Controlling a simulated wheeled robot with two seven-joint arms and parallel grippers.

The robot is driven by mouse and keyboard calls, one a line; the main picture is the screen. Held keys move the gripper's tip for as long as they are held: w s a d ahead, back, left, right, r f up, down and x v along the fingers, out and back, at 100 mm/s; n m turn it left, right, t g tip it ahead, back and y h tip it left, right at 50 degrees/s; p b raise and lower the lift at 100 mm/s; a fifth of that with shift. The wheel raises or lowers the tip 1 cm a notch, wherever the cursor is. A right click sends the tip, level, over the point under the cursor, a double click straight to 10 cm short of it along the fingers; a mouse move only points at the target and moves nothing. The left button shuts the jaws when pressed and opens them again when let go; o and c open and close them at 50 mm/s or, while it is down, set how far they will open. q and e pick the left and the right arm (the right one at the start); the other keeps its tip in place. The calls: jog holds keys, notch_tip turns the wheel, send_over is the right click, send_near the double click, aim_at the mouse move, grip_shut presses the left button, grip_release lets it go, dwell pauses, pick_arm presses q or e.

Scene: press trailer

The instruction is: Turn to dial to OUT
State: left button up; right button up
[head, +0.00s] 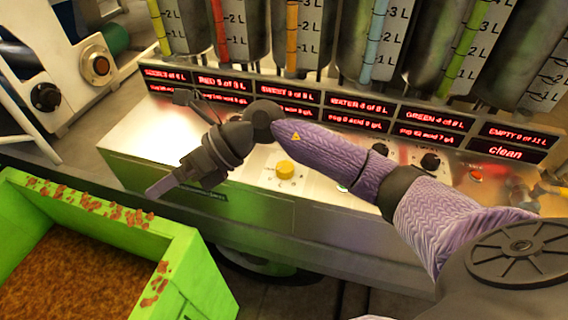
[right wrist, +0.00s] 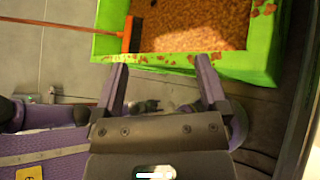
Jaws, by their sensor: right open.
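A yellow knob (head: 285,170) sits on the pale front panel below the red displays. Black round knobs (head: 430,161) sit further right on the same panel, one partly behind my arm. Another black dial (head: 46,97) is on the white machine at the left. I cannot read OUT on any of them. My right gripper (head: 172,145) is in front of the panel, left of the yellow knob and apart from it. In the right wrist view its two fingers (right wrist: 163,88) are spread with nothing held between them. My left gripper is not in view.
A green bin (head: 190,262) with brown crumbly matter stands at the lower left, near my right gripper; it also shows in the wrist view (right wrist: 250,68). Tall graduated tanks (head: 300,40) stand behind the displays (head: 370,112). A red button (head: 475,175) is at the panel's right.

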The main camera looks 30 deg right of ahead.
jog(key=w+d+f+n+g+h, duration=0.1)
jog(key=d+f+n+h, duration=0.1)
jog(key=d+h, duration=0.5)
jog(key=m+g+h, duration=0.1)
jog(key=g+h, duration=0.1)
jog(key=h, duration=0.4)
send_near(285, 166)
notch_tip(285, 166, down, 8)
jog(key=b, duration=0.3)
jog(key=shift+s+f, duration=0.1)
jog(key=shift+f, duration=0.55)
grip_shut()
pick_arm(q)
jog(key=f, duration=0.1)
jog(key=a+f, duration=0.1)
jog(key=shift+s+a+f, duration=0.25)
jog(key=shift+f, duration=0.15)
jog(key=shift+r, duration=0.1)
